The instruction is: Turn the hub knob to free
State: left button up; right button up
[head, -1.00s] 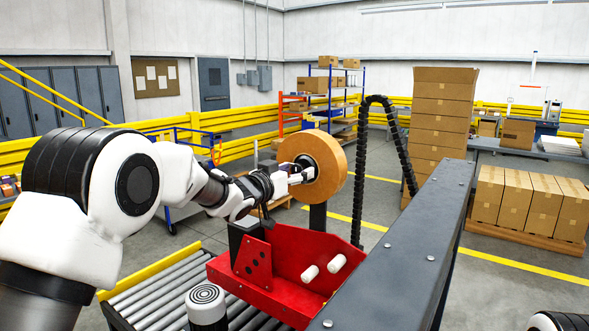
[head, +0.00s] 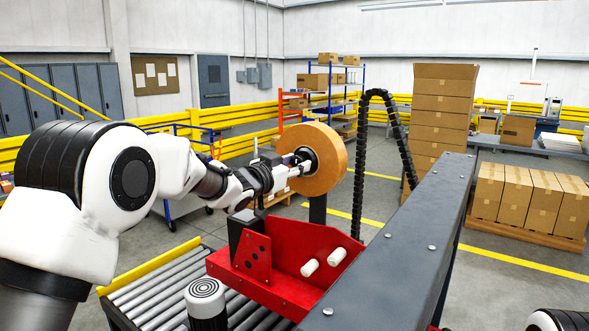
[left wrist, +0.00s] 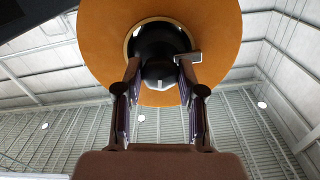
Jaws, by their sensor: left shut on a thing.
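The hub knob (left wrist: 160,72) is a dark round part at the centre of a large orange-brown roll (left wrist: 220,40). In the head view the roll (head: 332,160) stands upright above the red machine part. My left gripper (head: 300,163) reaches in from the left to the roll's centre. In the left wrist view the fingers of my left gripper (left wrist: 160,66) are at both sides of the knob and shut on it. A small light grey lever or tab (left wrist: 190,57) sticks out at the knob's right. In the head view the gripper partly hides the knob. My right gripper is not in view.
A red bracket (head: 290,282) with two white pegs sits below the roll. A long dark grey beam (head: 400,262) runs at its right. A black cable chain (head: 358,170) arches behind. A roller conveyor (head: 150,285) lies at lower left. Stacked cartons (head: 438,110) stand farther back.

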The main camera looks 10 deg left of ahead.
pick_arm(q)
jog(key=m+b, duration=0.2)
jog(key=m, duration=0.2)
jog(key=shift+f+b, duration=0.15)
jog(key=shift+b, duration=0.25)
jog(key=m+b, duration=0.2)
jog(key=m, duration=0.2)
jog(key=m+b, duration=0.2)
jog(key=m, duration=0.2)
jog(key=shift+m+b, duration=0.3)
jog(key=shift+b, duration=0.1)
jog(key=shift+m+b, duration=0.8)
jog(key=shift+m, duration=0.7)
jog(key=o, duration=1.1)
jog(key=shift+o, duration=0.2)
